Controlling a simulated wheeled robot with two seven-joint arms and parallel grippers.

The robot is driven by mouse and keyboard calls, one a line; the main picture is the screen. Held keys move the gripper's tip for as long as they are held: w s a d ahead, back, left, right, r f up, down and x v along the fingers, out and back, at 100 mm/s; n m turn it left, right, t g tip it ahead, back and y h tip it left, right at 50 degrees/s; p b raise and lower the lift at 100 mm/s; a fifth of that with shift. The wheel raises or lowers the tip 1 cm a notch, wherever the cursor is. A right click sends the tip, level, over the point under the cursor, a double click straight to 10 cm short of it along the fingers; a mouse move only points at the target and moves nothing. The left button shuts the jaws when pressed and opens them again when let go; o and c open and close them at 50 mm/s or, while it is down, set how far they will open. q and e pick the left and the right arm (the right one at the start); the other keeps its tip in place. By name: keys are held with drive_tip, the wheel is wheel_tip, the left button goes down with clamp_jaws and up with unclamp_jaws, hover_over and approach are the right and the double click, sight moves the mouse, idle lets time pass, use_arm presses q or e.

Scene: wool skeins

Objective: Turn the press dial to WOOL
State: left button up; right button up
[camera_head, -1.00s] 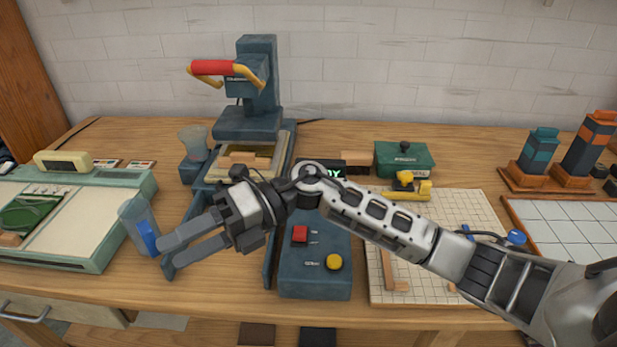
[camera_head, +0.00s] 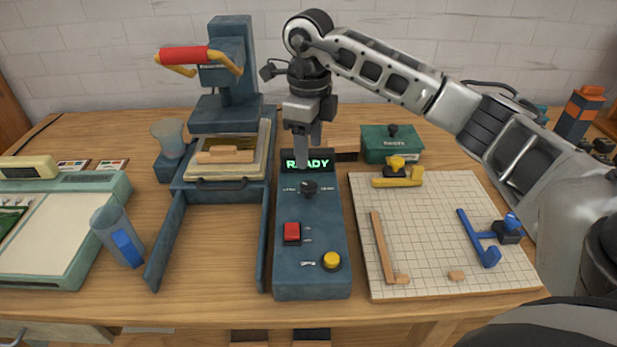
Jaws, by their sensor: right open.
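The press dial (camera_head: 309,188) is a small dark knob on the blue-grey control box (camera_head: 312,258), with small labels to its left and right that are too small to read surely. I cannot tell which label its pointer faces. Above it on the box, a green lit display (camera_head: 307,163) reads READY. My right gripper (camera_head: 303,158) points down over the display, just behind the dial and apart from it. It is open and empty, its fingers seen nearly edge-on. My left gripper is not in view.
The box also carries a red switch (camera_head: 292,233) and a yellow button (camera_head: 332,260). The press (camera_head: 231,70) with a red handle stands to the left. A gridded board (camera_head: 435,235) with tools lies right, and a green box (camera_head: 392,145) stands behind it.

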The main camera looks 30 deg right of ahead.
sight(309, 185)
wheel_tip(309, 185, down, 9)
drive_tip(key=shift+r+p, duration=0.1)
drive_tip(key=shift+p, duration=0.25)
drive_tip(key=c, duration=1)
